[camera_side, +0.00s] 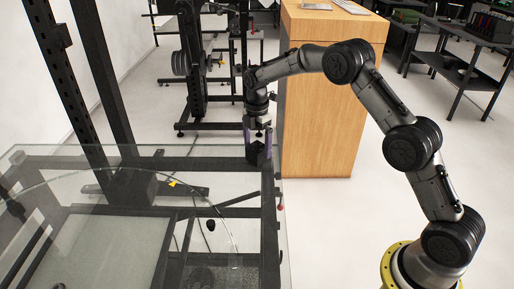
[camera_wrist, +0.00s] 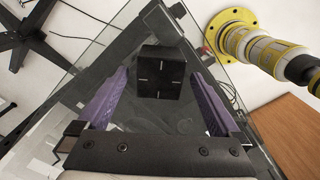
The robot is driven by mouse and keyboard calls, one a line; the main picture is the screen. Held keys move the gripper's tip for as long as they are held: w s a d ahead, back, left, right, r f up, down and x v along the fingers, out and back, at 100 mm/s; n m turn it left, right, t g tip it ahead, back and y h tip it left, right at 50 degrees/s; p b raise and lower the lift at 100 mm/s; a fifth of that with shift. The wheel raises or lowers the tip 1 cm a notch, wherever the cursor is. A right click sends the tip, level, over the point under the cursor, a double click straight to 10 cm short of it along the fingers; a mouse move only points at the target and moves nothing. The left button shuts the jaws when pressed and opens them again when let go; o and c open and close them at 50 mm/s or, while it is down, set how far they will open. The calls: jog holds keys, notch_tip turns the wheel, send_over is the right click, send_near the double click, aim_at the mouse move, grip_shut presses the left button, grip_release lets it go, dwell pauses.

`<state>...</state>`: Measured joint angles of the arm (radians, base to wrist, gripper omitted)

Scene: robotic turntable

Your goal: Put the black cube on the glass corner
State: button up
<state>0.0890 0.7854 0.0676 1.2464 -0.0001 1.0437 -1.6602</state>
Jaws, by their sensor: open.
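The black cube (camera_side: 256,154) is at the far right corner of the glass top (camera_side: 100,158) in the side view, and it appears to rest on the glass. In the wrist view the black cube (camera_wrist: 161,72) shows a face with light tick marks, near the pointed corner of the glass (camera_wrist: 95,52). My gripper (camera_side: 259,137) points down just above the cube in the side view. In the wrist view its purple fingers (camera_wrist: 158,76) are apart, one on each side of the cube, with visible gaps. I cannot tell how far the fingertips reach down beside it.
A dark metal frame (camera_side: 270,225) stands under the glass, and dark uprights (camera_side: 105,80) rise at the left. A wooden cabinet (camera_side: 330,105) stands close to the right of my gripper. A weight rack (camera_side: 195,65) is behind. Small dark shelves (camera_side: 460,70) stand at the back right.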

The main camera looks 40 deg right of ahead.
aim_at(257, 147)
notch_tip(257, 147, up, 10)
jog(key=s+a+r+m+t, duration=0.2)
jog(key=s+r+m, duration=0.3)
jog(key=s+r, duration=0.45)
jog(key=s+a+r+m+t, duration=0.1)
jog(key=s+r+m, duration=0.3)
jog(key=s, duration=0.6)
jog(key=s+a+f+m+t, duration=0.1)
jog(key=s+m, duration=0.3)
jog(key=s, duration=0.5)
jog(key=s+a+f+m+t, duration=0.1)
jog(key=s+f+m, duration=0.3)
jog(key=s, duration=0.6)
jog(key=shift+m+t, duration=0.3)
jog(key=shift+m, duration=0.2)
jog(key=shift+s+f, duration=0.1)
